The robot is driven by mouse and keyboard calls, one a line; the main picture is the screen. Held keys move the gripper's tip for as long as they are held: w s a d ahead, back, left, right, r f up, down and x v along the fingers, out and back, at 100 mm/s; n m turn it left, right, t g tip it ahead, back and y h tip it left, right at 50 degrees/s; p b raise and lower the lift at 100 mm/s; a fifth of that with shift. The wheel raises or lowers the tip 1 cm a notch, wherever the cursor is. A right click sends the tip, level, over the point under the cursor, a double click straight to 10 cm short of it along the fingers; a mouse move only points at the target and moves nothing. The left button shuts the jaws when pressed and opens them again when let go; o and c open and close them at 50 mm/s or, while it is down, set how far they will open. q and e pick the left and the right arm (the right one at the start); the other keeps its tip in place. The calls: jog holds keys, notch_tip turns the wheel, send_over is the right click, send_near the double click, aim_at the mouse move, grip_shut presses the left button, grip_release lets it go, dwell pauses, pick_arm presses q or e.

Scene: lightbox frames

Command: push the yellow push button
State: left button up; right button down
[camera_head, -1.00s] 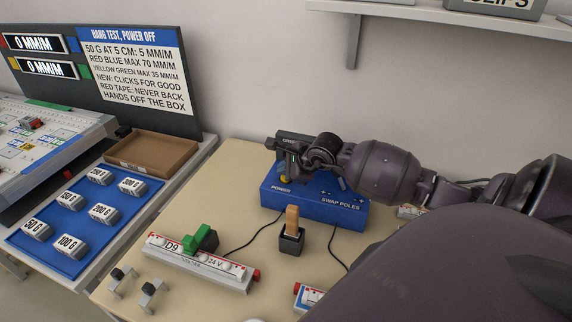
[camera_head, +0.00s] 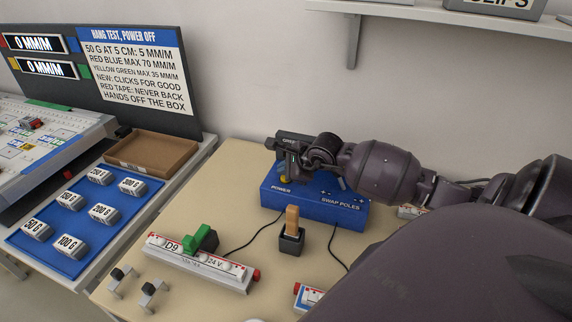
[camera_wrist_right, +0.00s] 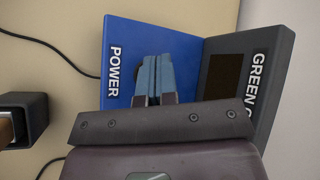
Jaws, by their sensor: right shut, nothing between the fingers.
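In the right wrist view the two fingers (camera_wrist_right: 153,78) are shut together and empty over the blue box (camera_wrist_right: 135,50), beside the word POWER. My left gripper is not in view.
A dark display housing (camera_wrist_right: 268,85) stands against the box. A black holder with a wooden handle (camera_head: 292,238) and a white D9 24 V strip (camera_head: 205,265) with a green block are in front. The blue weight tray (camera_head: 65,256) is left. A shelf (camera_head: 450,18) hangs above.

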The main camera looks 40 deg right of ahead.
dwell(0.5)
jog(key=shift+f, duration=0.1)
jog(key=shift+f+b, duration=0.4)
jog(key=shift+r, duration=0.5)
jog(key=shift+r+p, duration=1.8)
jog(key=shift+r, duration=1.25)
